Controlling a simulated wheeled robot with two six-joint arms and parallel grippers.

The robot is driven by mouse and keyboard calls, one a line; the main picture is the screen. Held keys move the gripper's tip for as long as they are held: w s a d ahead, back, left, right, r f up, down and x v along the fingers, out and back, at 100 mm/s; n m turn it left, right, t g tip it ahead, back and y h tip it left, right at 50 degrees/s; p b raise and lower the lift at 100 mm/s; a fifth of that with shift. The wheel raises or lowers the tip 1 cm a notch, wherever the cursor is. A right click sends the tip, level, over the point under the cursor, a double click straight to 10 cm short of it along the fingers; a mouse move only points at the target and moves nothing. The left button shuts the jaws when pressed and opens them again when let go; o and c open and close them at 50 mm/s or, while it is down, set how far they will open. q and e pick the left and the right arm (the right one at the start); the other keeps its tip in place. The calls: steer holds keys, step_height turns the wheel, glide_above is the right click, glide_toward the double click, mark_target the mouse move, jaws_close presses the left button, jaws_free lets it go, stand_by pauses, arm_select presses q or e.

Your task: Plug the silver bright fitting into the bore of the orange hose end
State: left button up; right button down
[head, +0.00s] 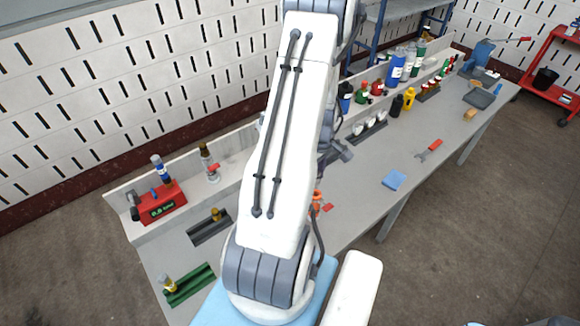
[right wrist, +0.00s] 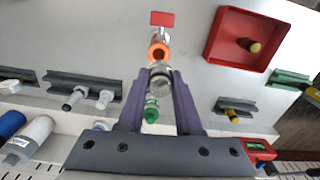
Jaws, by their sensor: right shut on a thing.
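The orange hose end (right wrist: 158,50) shows near the top of the right wrist view, with part of its dark bore facing me. In the head view a small orange part of it (head: 317,197) shows beside the white arm. My right gripper (right wrist: 161,76) is shut on the silver bright fitting (right wrist: 160,84), held between the dark fingertips. The fitting is lined up just below the orange ring in the picture. I cannot tell whether they touch. In the head view, the arm hides the fitting and the fingertips. My left gripper is not in view.
A red handle (right wrist: 162,19) stands above the hose end. A green-ended piece (right wrist: 151,108) shows between the fingers. A red tray (right wrist: 212,52) and dark holders (right wrist: 70,84) lie nearby. A blue cloth (head: 394,180) lies on the bench, with clear surface around it.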

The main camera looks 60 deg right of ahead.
steer(key=shift+s, duration=0.3)
steer(key=shift+f+b, duration=0.8)
steer(key=shift+f, duration=0.35)
stand_by(1.0)
steer(key=shift+f+b, duration=0.9)
steer(key=shift+f, duration=0.6)
steer(key=c, duration=0.5)
jaws_free()
